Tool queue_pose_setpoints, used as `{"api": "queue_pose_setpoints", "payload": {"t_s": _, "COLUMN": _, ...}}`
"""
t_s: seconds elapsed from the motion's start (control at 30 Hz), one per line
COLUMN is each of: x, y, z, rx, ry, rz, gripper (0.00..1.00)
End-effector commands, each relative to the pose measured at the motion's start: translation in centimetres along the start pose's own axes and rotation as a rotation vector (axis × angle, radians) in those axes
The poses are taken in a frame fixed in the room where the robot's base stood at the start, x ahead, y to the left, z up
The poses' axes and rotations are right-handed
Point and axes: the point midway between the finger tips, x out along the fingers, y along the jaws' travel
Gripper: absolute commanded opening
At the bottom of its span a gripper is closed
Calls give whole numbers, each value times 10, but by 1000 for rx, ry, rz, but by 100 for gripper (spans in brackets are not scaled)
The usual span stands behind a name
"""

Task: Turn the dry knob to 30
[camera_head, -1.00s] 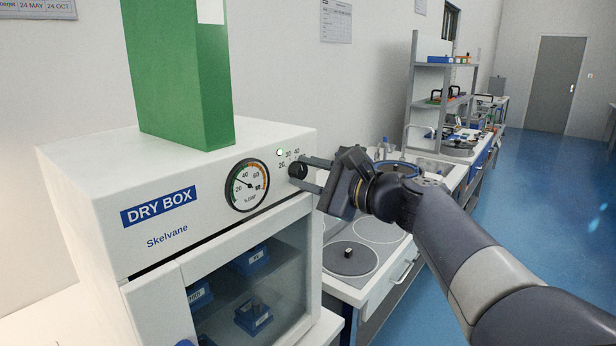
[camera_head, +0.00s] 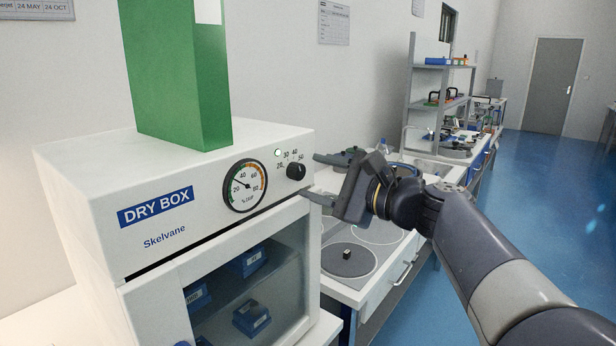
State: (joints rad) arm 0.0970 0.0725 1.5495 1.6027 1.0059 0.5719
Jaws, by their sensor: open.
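The white dry box (camera_head: 95,180) labelled "DRY BOX" fills the left half. Its black dry knob (camera_head: 296,171) sits on the upper right of the front panel, with small numbers 20, 30, 40 and 50 around its upper side. The knob's pointer is too small to read. My gripper (camera_head: 318,177) is open and empty. Its fingers are just right of the knob and apart from it, one higher and one lower.
A green upright holder (camera_head: 178,80) stands on top of the dry box. The box's glass door (camera_head: 255,275) is below the panel, with blue blocks behind it. A bench (camera_head: 385,262) with round plates lies behind my gripper. Blue floor is open at right.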

Motion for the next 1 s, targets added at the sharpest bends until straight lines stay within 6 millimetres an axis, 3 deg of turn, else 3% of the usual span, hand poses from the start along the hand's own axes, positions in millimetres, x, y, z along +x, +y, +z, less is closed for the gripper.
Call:
{"api": "queue_pose_setpoints", "payload": {"t_s": 0.2, "x": -43, "y": 0, "z": -1, "rx": -1, "ry": 3, "rz": -4, "gripper": 50}}
{"api": "queue_pose_setpoints", "payload": {"t_s": 0.4, "x": -66, "y": 0, "z": -1, "rx": 0, "ry": 2, "rz": -2, "gripper": 50}}
{"api": "queue_pose_setpoints", "payload": {"t_s": 0.6, "x": -75, "y": 0, "z": 0, "rx": 0, "ry": 1, "rz": 0, "gripper": 50}}
{"api": "queue_pose_setpoints", "payload": {"t_s": 1.0, "x": -73, "y": 0, "z": 0, "rx": 0, "ry": -1, "rz": 1, "gripper": 50}}
